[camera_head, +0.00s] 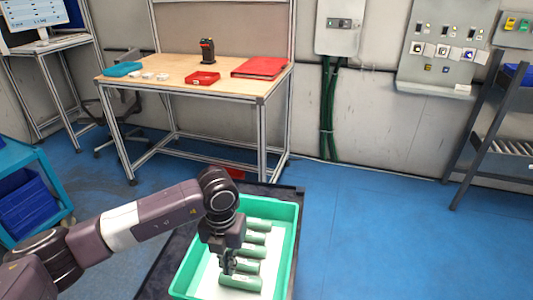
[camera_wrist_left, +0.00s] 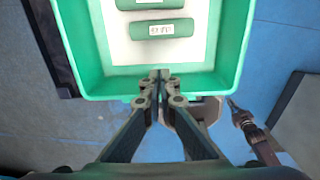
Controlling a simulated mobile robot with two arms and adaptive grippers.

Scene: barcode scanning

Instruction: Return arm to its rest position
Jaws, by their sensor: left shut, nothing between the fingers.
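My left arm reaches in from the left in the head view. Its gripper (camera_head: 228,264) points down over the near part of a green tray (camera_head: 291,237). In the left wrist view the gripper (camera_wrist_left: 160,75) is shut and empty, with its fingertips over the near rim of the tray (camera_wrist_left: 235,50). Several green cylinders with white labels lie in a row on the tray's white bottom. The nearest cylinder (camera_head: 240,283) also shows in the left wrist view (camera_wrist_left: 162,29), apart from the fingertips. My right gripper does not show in the head view.
The tray stands on a dark surface (camera_head: 160,270). A workbench (camera_head: 185,64) behind holds a dark scanner-like device (camera_head: 207,51), a red box (camera_head: 203,78), a red folder (camera_head: 259,68) and a blue tray (camera_head: 122,69). A blue cart (camera_head: 30,190) stands at left. Blue floor is clear at right.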

